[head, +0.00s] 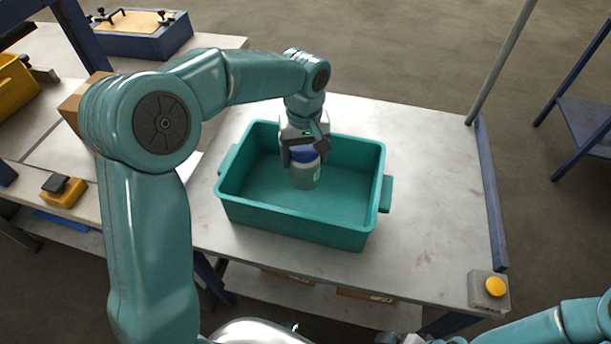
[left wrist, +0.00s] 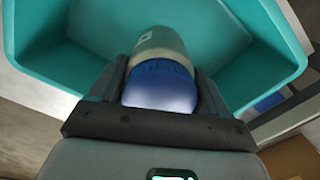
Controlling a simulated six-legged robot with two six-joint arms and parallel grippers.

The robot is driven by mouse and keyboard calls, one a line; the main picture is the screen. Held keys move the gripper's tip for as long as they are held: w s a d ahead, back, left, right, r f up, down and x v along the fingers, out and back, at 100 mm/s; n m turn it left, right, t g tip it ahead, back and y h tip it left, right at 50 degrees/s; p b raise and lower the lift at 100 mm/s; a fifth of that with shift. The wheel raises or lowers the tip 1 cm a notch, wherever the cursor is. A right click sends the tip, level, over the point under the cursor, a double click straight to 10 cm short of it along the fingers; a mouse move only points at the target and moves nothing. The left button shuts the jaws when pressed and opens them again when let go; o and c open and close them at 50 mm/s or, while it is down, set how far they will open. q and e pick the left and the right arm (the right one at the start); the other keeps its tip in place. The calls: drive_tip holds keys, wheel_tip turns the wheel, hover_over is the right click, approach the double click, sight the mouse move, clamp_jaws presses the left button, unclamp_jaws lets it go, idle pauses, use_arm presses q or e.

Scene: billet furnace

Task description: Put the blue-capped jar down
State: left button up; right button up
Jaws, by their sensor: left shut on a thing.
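The blue-capped jar (head: 305,173) is upright inside the teal bin (head: 290,222), near its middle. My left gripper (head: 304,152) comes down from above and is shut on the jar at its blue cap. The left wrist view shows the two fingers on either side of the blue cap (left wrist: 160,87), with the pale jar body (left wrist: 160,44) beyond it. I cannot tell whether the jar's base touches the bin floor. My right arm (head: 560,325) shows at the bottom right, but its gripper cannot be made out.
The bin stands on a pale table (head: 430,210) with clear room to its right. A yellow button box (head: 490,288) sits at the table's front right corner. A blue post (head: 490,195) runs along the right edge. Another bench (head: 60,145) stands left.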

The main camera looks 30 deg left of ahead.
sight(304, 173)
use_arm(q)
wheel_tip(304, 173, down, 3)
drive_tip(key=shift+r, duration=0.15)
drive_tip(key=shift+w+a+f, duration=0.1)
drive_tip(key=shift+f, duration=2.25)
drive_tip(key=shift+f+b, duration=0.2)
drive_tip(key=shift+b, duration=0.15)
drive_tip(key=o, duration=1.3)
drive_tip(key=shift+c, duration=0.2)
drive_tip(key=shift+r, duration=0.5)
wheel_tip(304, 173, up, 12)
drive_tip(key=shift+f+p, duration=0.25)
drive_tip(key=shift+p, duration=0.4)
